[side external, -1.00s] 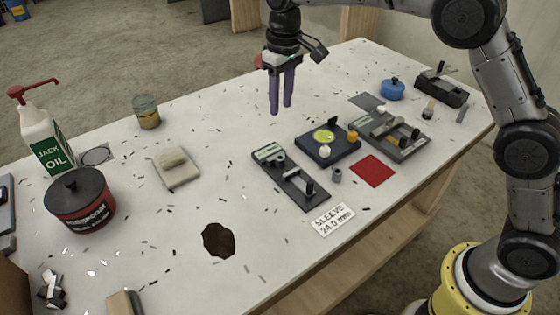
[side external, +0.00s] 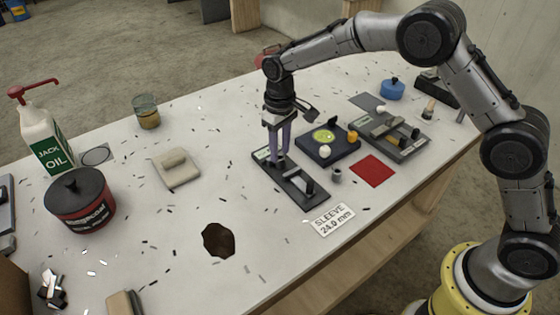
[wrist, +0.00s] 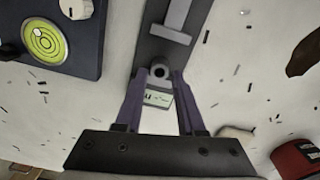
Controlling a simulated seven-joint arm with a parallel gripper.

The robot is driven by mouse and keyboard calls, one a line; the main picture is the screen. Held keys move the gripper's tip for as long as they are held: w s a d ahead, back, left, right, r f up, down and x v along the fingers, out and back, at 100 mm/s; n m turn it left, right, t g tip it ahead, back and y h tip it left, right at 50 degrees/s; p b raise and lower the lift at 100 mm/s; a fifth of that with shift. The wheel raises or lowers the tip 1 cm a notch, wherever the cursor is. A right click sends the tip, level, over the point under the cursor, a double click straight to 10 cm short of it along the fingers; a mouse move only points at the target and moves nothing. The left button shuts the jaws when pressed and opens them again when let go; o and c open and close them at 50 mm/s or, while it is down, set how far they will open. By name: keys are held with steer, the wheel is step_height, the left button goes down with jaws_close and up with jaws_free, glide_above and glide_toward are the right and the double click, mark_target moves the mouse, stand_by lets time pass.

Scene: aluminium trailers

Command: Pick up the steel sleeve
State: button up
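A grey ring-ended cylinder, which looks like the steel sleeve (wrist: 160,71), shows in the wrist view on the dark tray (wrist: 157,45), in line with the gap between my fingertips. My gripper (wrist: 161,77) points down with its two purple fingers apart, one on each side of the sleeve. A gap seems to show between each finger and the sleeve. In the side external view my gripper (side external: 279,162) is low over the far-left end of the dark tray (side external: 302,198), and its fingers hide the sleeve there.
A small grey hollow cylinder (side external: 337,175) stands right of the tray. A dark block with a green level (side external: 323,136) is close on the right. A "SLEEVE 24.0 mm" card (side external: 332,219) and a red square (side external: 373,171) lie nearby. The table left of the tray is mostly clear, with scattered shavings.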

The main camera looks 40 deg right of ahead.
mark_target(280, 162)
steer(key=shift+f, duration=1.45)
steer(key=shift+c, duration=0.2)
jaws_close()
steer(key=shift+r, duration=0.2)
